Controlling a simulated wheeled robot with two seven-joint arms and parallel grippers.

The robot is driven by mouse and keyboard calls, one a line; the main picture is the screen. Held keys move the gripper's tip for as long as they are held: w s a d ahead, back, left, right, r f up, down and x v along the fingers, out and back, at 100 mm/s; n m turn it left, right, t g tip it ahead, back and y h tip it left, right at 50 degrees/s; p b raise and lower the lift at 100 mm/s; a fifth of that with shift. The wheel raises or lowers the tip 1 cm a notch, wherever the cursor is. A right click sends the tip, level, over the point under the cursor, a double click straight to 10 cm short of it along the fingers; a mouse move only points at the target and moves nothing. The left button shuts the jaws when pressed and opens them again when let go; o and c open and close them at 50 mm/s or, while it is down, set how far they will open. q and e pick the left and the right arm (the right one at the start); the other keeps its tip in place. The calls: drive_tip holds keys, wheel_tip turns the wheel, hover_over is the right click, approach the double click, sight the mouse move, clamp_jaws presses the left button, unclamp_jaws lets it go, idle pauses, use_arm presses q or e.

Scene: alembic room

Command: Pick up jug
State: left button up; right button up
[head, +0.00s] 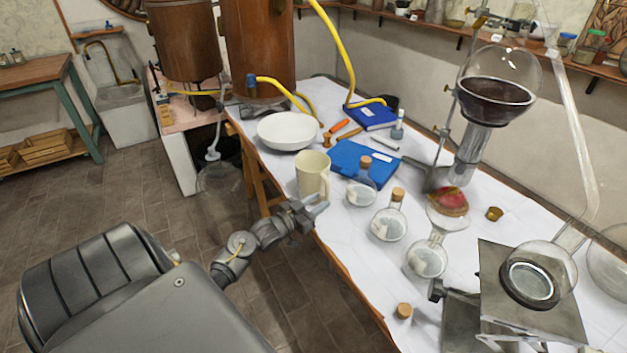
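The cream-coloured jug (312,176) stands upright near the left edge of the white-covered table. Its handle faces right, toward the flasks. My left gripper (319,205) is at the table edge, just in front of the jug's base. Its two fingers point toward the table and look apart, with nothing visible between them. The fingertips overlap the lower part of the jug in the picture, and I cannot tell whether they touch it. My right gripper is not in view.
A white bowl (288,130) stands behind the jug. More flasks (389,222) line the front. A stand with a large flask (495,90) rises at right. Floor left of the table is clear.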

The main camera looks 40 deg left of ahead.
sight(326, 198)
use_arm(q)
drive_tip(key=w, duration=0.4)
drive_tip(key=shift+d, duration=0.35)
drive_tip(key=shift+r, duration=0.1)
clamp_jaws()
